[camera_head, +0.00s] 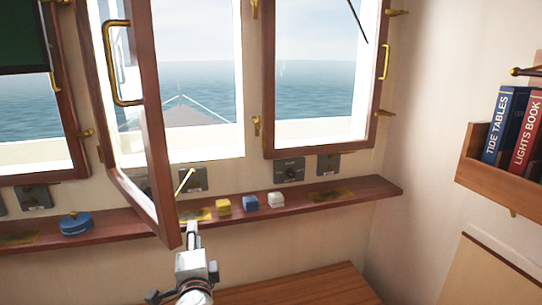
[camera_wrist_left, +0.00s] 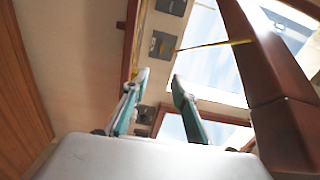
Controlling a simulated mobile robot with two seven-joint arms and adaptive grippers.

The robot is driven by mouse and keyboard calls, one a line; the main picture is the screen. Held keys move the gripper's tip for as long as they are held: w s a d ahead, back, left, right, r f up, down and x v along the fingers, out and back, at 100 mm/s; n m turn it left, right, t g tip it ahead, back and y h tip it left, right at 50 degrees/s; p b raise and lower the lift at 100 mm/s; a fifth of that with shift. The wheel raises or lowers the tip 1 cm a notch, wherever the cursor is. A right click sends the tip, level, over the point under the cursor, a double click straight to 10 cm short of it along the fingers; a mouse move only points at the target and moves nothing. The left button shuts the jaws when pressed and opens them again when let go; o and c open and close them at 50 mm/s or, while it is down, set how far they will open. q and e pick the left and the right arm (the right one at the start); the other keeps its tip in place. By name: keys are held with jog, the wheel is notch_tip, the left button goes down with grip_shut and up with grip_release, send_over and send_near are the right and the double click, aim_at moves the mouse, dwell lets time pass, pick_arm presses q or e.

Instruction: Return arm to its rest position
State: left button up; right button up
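My left gripper (camera_head: 193,236) rises from the bottom of the head view, just below the wooden ledge and right of the open window's lower corner. Its arm comes from below, and most of it is out of the picture. In the left wrist view my left gripper (camera_wrist_left: 160,84) has its two teal-sided fingers apart, with nothing between them. The open window frame (camera_wrist_left: 283,125) stands to the right of the fingers there. My right gripper is in neither view.
The open window frame (camera_head: 152,150) swings inward over the ledge (camera_head: 358,190). The ledge bears a blue round item (camera_head: 75,224), a yellow block (camera_head: 223,205), a blue block (camera_head: 250,202) and a white block (camera_head: 276,199). A wooden surface (camera_head: 300,287) lies below right.

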pick_arm(q)
jog(key=s+f+n+g+h, duration=0.15)
jog(key=s+f, duration=0.25)
jog(key=f, duration=0.9)
jog(key=s+f+n+g+h, duration=0.5)
jog(key=s+f+n, duration=0.4)
jog(key=s+f, duration=1.4)
jog(key=s, duration=0.3)
jog(key=shift+s+a+f+h, duration=0.15)
jog(key=shift+a+f+h, duration=0.1)
jog(key=shift+a+h, duration=0.15)
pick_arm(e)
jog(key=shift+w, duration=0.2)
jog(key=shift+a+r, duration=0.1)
